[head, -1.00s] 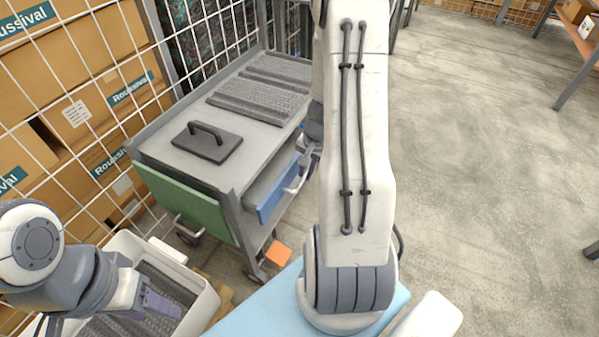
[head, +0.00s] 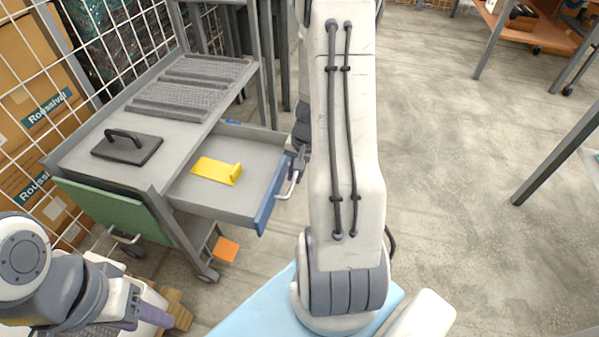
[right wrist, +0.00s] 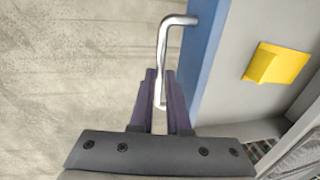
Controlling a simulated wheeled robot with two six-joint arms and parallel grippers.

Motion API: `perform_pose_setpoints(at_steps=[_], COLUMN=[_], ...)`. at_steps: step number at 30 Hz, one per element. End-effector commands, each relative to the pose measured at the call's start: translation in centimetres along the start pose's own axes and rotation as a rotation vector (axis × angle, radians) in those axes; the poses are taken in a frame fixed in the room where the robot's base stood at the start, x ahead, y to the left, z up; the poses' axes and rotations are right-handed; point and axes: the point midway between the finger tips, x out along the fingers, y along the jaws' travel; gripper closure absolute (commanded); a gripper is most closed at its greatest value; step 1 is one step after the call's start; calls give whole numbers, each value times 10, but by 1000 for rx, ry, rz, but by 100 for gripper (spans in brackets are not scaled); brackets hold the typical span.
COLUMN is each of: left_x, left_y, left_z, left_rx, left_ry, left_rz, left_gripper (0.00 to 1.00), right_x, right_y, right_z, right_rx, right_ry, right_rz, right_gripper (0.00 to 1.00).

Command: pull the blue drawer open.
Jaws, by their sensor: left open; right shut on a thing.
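The blue drawer (head: 268,201) is pulled well out of the grey cart, and its grey inside shows. Its blue front also stands in the right wrist view (right wrist: 207,60). A yellow piece (head: 217,171) lies in the drawer. My right gripper (right wrist: 160,100) is shut on the drawer's metal handle (right wrist: 165,50). In the head view the handle (head: 288,187) shows beside my right gripper (head: 297,160), partly behind my arm. My left gripper (head: 150,312) is open and empty at the lower left, away from the drawer.
The cart top (head: 78,158) carries a dark handled tool (head: 127,146) and ribbed grey mats (head: 190,90). A green panel (head: 112,212) is on its near side. An orange piece (head: 226,249) lies on the floor. Open floor lies to the right.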

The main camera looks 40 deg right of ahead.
Motion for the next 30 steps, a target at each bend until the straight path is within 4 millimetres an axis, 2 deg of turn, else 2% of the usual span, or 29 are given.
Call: perform_pose_setpoints(at_steps=[12,13,15,25,30], left_x=[1,1,1,0,-14], left_y=[0,0,0,0,1], left_z=[0,0,0,0,-1], left_rx=[0,0,0,0,0], left_ry=[0,0,0,0,0], left_rz=[0,0,0,0,0], left_gripper=[46,46,46,46,46], right_x=[0,0,0,-2,-24], right_y=[0,0,0,1,0], right_z=[2,2,2,2,1], right_rx=[-7,-7,-7,-4,-5], right_ry=[0,0,0,-1,0], right_rz=[0,0,0,0,-1], right_gripper=[100,82,55,55,55])
